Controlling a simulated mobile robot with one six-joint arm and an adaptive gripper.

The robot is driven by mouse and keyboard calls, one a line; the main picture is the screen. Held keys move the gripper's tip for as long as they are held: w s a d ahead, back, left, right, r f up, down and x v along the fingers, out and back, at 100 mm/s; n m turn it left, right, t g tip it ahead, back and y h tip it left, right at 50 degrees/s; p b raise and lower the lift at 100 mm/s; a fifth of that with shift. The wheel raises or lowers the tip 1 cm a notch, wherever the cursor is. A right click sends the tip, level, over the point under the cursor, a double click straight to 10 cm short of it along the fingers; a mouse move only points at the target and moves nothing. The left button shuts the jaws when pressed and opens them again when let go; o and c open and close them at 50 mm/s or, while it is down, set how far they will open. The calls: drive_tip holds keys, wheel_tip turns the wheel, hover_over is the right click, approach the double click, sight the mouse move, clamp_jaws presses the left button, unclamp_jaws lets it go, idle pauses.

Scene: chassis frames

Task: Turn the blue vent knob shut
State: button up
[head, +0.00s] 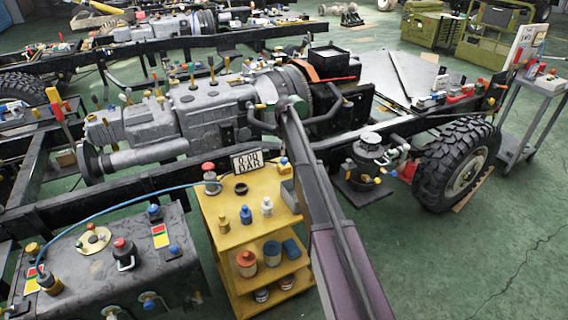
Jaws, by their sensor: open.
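My arm rises from the lower right, and my gripper (291,103) is at its far end, in front of the grey engine (205,110). It is open; its fingers are small and hard to make out against the engine. I see nothing held in it. Several small blue parts show. One blue knob (154,211) stands on the dark grey box at the lower left, and another blue part (175,250) is nearer its front edge. I cannot tell which is the vent knob or how far it is turned. My gripper is well away from both.
A chassis wheel (458,168) stands at right. Green floor (450,260) is clear at lower right.

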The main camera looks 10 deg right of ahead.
sight(284, 159)
drive_tip(key=shift+f+b, duration=2.5)
drive_tip(key=shift+f, duration=0.3)
clamp_jaws()
